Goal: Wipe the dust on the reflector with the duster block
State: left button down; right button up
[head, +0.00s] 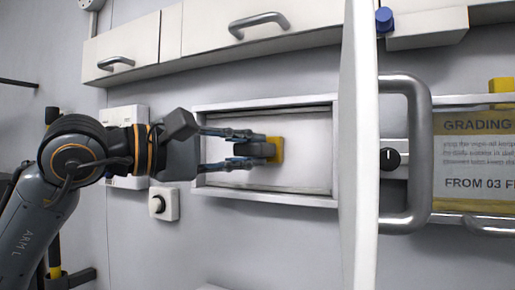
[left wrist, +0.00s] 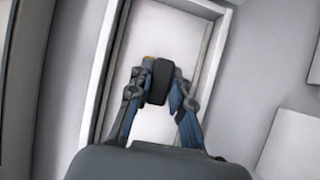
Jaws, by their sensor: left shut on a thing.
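My left gripper (head: 250,149) reaches in from the left in the head view and is shut on the duster block (head: 274,150). The block has a dark grip between the fingertips and a yellow part on the far side. In the left wrist view the dark grip (left wrist: 160,82) sits between the two fingers. The reflector (head: 305,172) looks like the pale panel inside a raised light frame on the wall. The block is in front of the panel; I cannot tell whether it touches. I cannot make out clear dust. My right gripper is not in view.
A white upright door edge with a large grey handle (head: 425,150) stands right of the frame. Cabinets with handles (head: 258,24) run above. A white knob box (head: 164,204) is below left of the frame. A yellow sign (head: 475,150) is at the far right.

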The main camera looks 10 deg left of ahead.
pick_arm(q)
jog(key=w+a, duration=0.2)
jog(key=a, duration=0.5)
jog(key=shift+w+p, duration=0.3)
jog(key=shift+p, duration=0.1)
jog(key=shift+s+a, duration=0.1)
dwell(0.4)
jog(key=shift+s+a+b, duration=0.3)
jog(key=shift+s+b, duration=0.05)
jog(key=shift+s, duration=0.55)
jog(key=shift+s+a+b, duration=0.3)
jog(key=shift+s+a, duration=0.05)
jog(key=shift+s, duration=0.6)
jog(key=shift+s+a+b, duration=0.3)
jog(key=shift+s+b, duration=0.05)
jog(key=shift+s, duration=0.55)
jog(key=s, duration=0.1)
jog(key=s+a, duration=0.1)
jog(key=shift+s+b, duration=0.3)
jog(key=shift+s, duration=0.1)
